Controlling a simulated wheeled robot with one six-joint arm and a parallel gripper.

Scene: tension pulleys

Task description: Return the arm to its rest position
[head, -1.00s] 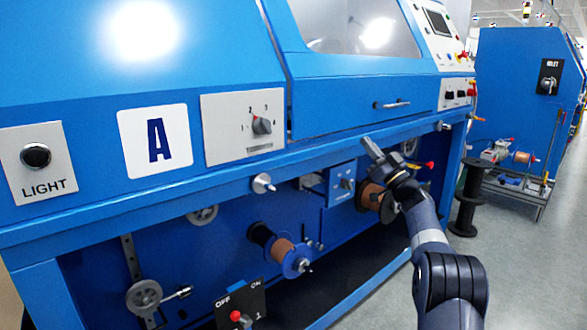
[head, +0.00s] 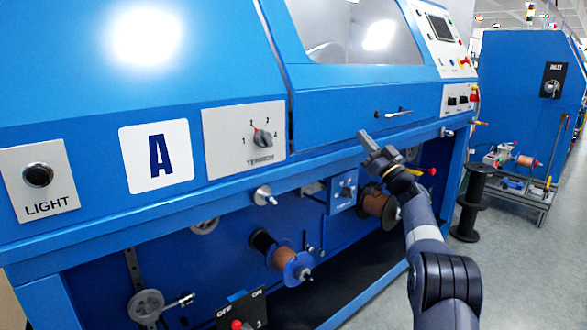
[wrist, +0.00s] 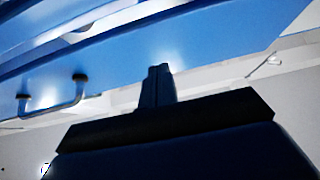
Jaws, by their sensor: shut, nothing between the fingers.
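My gripper (head: 364,138) is shut and empty in the head view. It stands in front of the blue machine's front edge, below the cover with the bar handle, pointing up and to the left. My arm (head: 428,240) reaches up to it from the lower right. In the wrist view my gripper's closed fingers (wrist: 157,80) point up the picture, with blue panels and a metal handle (wrist: 62,98) beyond. No contact with the machine shows.
The blue machine (head: 90,215) fills the left and middle, with a rotary switch (head: 262,138), a light button (head: 38,175), copper spools (head: 280,258) and pulleys (head: 146,305) below.

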